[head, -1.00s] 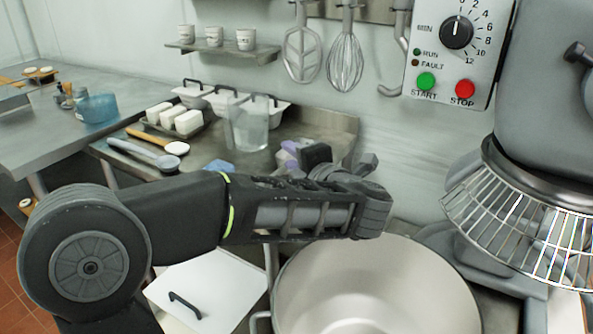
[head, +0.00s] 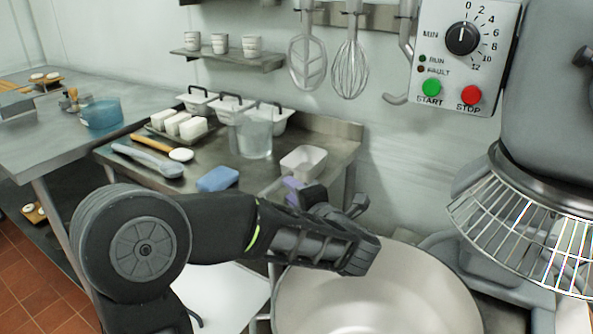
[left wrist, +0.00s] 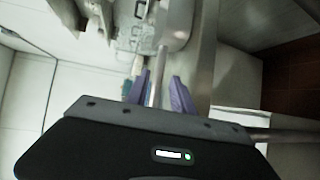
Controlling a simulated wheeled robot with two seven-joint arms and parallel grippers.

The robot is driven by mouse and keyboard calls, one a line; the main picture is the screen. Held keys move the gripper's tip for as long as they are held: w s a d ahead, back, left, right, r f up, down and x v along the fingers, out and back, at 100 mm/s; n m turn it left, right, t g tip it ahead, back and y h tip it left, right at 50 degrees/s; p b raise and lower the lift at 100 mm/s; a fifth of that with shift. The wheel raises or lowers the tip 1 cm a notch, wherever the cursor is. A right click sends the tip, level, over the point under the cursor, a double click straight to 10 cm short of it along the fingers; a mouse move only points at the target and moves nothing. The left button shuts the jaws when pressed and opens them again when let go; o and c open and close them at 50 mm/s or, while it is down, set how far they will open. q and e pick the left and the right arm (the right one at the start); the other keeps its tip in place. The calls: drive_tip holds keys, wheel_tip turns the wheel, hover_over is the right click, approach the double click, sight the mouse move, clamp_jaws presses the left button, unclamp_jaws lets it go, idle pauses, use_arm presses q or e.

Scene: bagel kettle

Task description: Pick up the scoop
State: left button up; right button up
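A grey scoop-like tool with a long handle (head: 148,160) lies on the steel side table at the left in the head view. Its rounded end points right, toward the blue block. My left gripper (head: 296,192) is over the table's right end, apart from that tool and to its right. Its purple fingertips are partly hidden by the wrist. In the left wrist view the two fingers of my left gripper (left wrist: 161,90) stand apart. A thin grey bar shows between or behind them; I cannot tell what it is. My right gripper is not in view.
A blue block (head: 218,179), a clear pitcher (head: 252,138), an empty white tub (head: 303,161) and a wooden-handled tool (head: 150,142) are on the side table (head: 215,160). A large mixer bowl (head: 400,290) and wire guard (head: 525,235) stand at the right.

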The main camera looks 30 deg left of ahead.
use_arm(q)
drive_tip(key=shift+w+a, duration=0.1)
drive_tip(key=shift+a, duration=0.05)
drive_tip(key=shift+x, duration=2.5)
clamp_jaws()
